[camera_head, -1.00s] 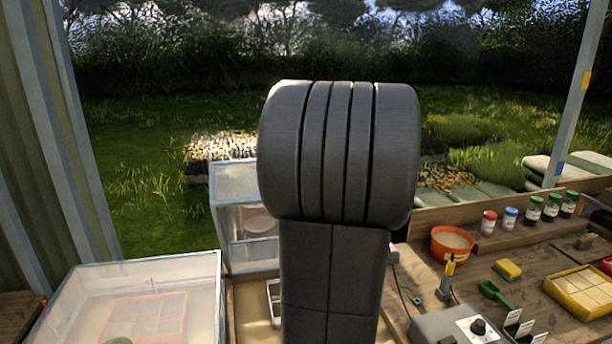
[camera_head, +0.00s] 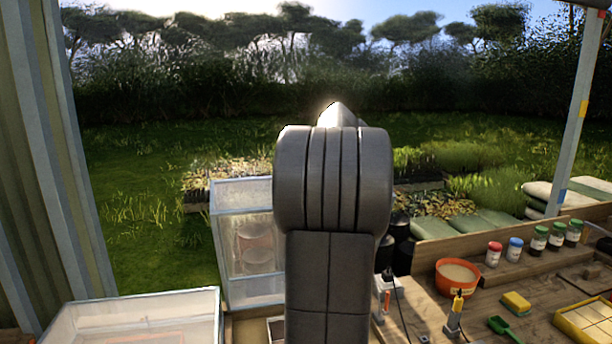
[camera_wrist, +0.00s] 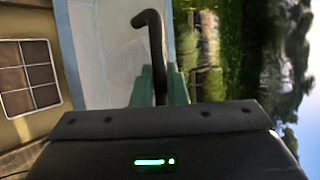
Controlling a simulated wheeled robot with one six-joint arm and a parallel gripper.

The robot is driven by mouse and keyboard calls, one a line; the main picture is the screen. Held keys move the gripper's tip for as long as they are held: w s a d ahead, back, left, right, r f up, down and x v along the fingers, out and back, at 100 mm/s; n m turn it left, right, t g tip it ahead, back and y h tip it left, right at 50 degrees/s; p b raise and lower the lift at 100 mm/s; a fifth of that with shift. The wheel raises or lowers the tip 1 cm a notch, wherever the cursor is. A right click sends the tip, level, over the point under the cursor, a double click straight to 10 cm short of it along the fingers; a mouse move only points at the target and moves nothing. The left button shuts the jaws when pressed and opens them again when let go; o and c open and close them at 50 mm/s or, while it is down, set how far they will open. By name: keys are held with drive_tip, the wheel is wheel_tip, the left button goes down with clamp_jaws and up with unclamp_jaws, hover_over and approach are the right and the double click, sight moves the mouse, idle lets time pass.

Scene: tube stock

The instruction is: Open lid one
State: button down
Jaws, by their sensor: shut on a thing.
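My gripper (camera_wrist: 160,86) shows in the wrist view with its green fingers shut on a dark hooked handle (camera_wrist: 152,32). The handle's bent end sticks up beyond the fingers. Beside it lies a pale frosted panel (camera_wrist: 105,45) with a light blue-grey edge, which looks like a lid. In the head view my arm hides the gripper and the handle. A second frosted box (camera_head: 150,305) is at the lower left. I cannot tell from a label which lid is one.
A brown celled tray (camera_wrist: 28,76) lies left in the wrist view. In the head view, an orange pot (camera_head: 458,278), several capped jars (camera_head: 514,250), a yellow sponge (camera_head: 516,302) and a yellow tray (camera_head: 588,325) occupy the right bench. A post (camera_head: 573,120) stands at right.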

drive_tip(key=c, duration=1.5)
unclamp_jaws()
drive_tip(key=shift+o, duration=0.2)
drive_tip(key=b+v, duration=0.2)
drive_tip(key=v, duration=1.2)
drive_tip(key=shift+b, duration=0.4)
drive_tip(key=shift+a+f, duration=0.1)
drive_tip(key=shift+a, duration=0.05)
drive_tip(key=p+x, duration=0.3)
drive_tip(key=x, duration=1)
drive_tip(key=shift+w+a+f, duration=0.15)
drive_tip(key=shift+w, duration=0.15)
drive_tip(key=shift+s+f, duration=0.1)
drive_tip(key=shift+s, duration=0.05)
